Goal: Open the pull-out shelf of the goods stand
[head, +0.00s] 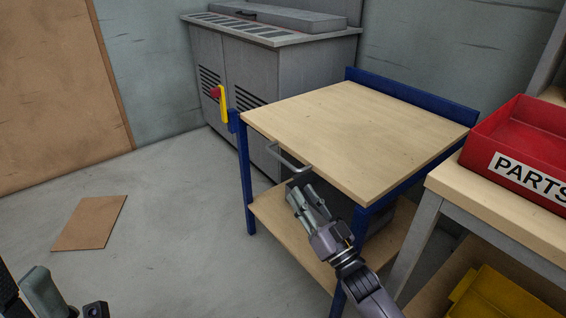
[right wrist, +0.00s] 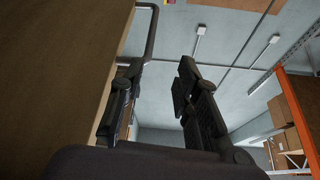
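The goods stand has a wooden top (head: 350,125), blue legs and a lower wooden board. The grey bar handle (head: 285,160) of its pull-out shelf sticks out from the front edge under the top; the shelf looks closed. My right gripper (head: 298,189) is just in front of and below the handle. In the right wrist view, its two fingers (right wrist: 160,85) are apart with nothing held between them. The handle (right wrist: 151,35) shows just beyond the left finger's tip; contact cannot be told. My left gripper (head: 48,295) is partly cut off at the bottom left.
A red PARTS bin (head: 520,150) stands on a neighbouring bench at right, with a yellow bin (head: 490,295) below. A grey cabinet (head: 250,75) with a yellow and red switch is behind. Cardboard (head: 90,222) lies on the floor.

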